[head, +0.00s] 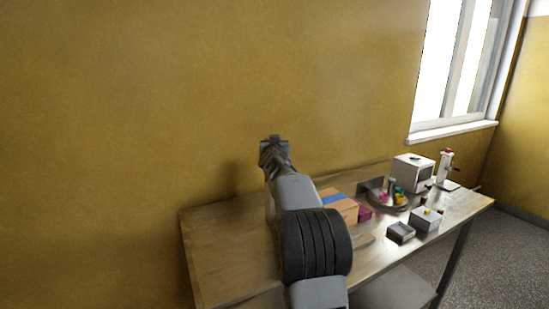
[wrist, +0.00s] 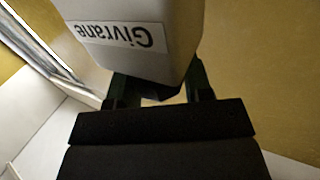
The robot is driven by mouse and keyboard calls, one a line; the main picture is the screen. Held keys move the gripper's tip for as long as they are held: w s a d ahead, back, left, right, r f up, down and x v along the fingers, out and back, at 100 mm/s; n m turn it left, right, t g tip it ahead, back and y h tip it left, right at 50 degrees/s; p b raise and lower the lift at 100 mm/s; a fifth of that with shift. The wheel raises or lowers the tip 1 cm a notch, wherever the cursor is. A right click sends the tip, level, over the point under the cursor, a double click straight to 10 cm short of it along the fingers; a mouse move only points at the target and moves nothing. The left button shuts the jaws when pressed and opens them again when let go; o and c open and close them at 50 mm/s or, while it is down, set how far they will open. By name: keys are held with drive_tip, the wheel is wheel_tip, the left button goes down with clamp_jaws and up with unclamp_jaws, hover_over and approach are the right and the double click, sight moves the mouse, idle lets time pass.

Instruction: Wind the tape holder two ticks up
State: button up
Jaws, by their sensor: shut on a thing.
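In the wrist view a white body labelled "Givrane" (wrist: 130,40) shows upside down, tapering to a dark end at my gripper. My gripper (wrist: 160,91) has its two dark green fingers on either side of that end, and is shut on the labelled thing. The exact contact is partly hidden. In the head view my gripper (head: 272,150) is above the left part of the table, before the wall. A narrow pale strip below it is mostly hidden by my arm. I cannot make out a tape holder or its ticks clearly.
The table (head: 220,240) is bare at its left. A cardboard box with a blue band (head: 340,205) stands right of my arm. Farther right are a tray of coloured items (head: 385,203), small grey boxes (head: 425,219), a white machine (head: 412,172) and a red-topped white stand (head: 444,168).

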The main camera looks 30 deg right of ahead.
drive_tip(key=f+n+t+y+b, duration=0.1)
drive_tip(key=y+b, duration=0.1)
drive_tip(key=b, duration=0.5)
drive_tip(key=shift+d+f+n+b, duration=0.1)
drive_tip(key=shift+f+n+b, duration=0.05)
drive_tip(key=shift+n+b, duration=0.2)
drive_tip(key=n+y+b, duration=0.1)
drive_tip(key=b, duration=0.2)
drive_tip(key=shift+t+y+b, duration=0.3)
drive_tip(key=shift+t+b, duration=0.05)
drive_tip(key=shift+t, duration=0.05)
drive_tip(key=shift+w+r+n+t+y+b, duration=0.1)
drive_tip(key=shift+r+n+t+y+b, duration=0.3)
drive_tip(key=shift+y+b, duration=0.35)
drive_tip(key=shift+n+y, duration=0.45)
drive_tip(key=shift+y, duration=0.1)
drive_tip(key=shift+n+y, duration=0.4)
drive_tip(key=shift+y, duration=0.3)
drive_tip(key=shift+n+y, duration=0.5)
drive_tip(key=shift+y, duration=0.4)
drive_tip(key=o, duration=0.9)
drive_tip(key=shift+r+p, duration=0.1)
drive_tip(key=shift+p, duration=0.2)
drive_tip(key=shift+r, duration=0.15)
